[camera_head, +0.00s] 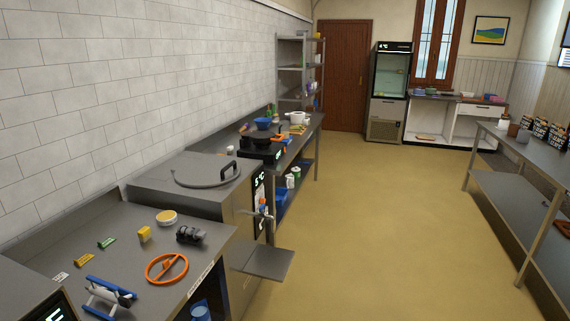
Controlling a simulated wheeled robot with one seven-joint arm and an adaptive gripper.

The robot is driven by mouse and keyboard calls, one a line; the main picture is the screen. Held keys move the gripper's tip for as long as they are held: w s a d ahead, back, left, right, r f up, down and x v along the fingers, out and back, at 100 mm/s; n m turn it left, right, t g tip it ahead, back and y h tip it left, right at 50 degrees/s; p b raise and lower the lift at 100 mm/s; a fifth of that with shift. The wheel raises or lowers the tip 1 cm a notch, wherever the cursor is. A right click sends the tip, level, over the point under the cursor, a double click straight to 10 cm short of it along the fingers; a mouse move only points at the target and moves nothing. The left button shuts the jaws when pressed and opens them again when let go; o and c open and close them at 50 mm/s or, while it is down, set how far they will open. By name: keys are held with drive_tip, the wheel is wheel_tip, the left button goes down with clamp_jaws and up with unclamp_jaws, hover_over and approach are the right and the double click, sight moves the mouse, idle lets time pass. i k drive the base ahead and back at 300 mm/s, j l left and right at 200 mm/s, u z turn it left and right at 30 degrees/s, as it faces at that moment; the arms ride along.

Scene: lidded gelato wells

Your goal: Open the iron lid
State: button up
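A dark grey round lid (200,174) lies flat and appears closed on top of the grey metal cabinet (150,190), left of the picture's middle. A black arched handle (229,171) stands up at the lid's right side. The opening under the lid is hidden. My gripper does not show in this view, so its place relative to the lid cannot be seen.
The near counter holds an orange ring (167,268), a black object (191,235) and a blue-handled item (106,294). A grey shelf (264,262) juts from the cabinet's front. A counter with a pan (262,138) stands beyond. The yellowish floor (390,230) is clear.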

sight(258, 137)
drive_tip(key=i, duration=2.15)
drive_tip(key=i+u, duration=0.2)
drive_tip(key=i, duration=0.3)
drive_tip(key=i+l+u, duration=0.15)
drive_tip(key=i, duration=0.35)
drive_tip(key=i+l+u, duration=0.2)
drive_tip(key=i, duration=0.3)
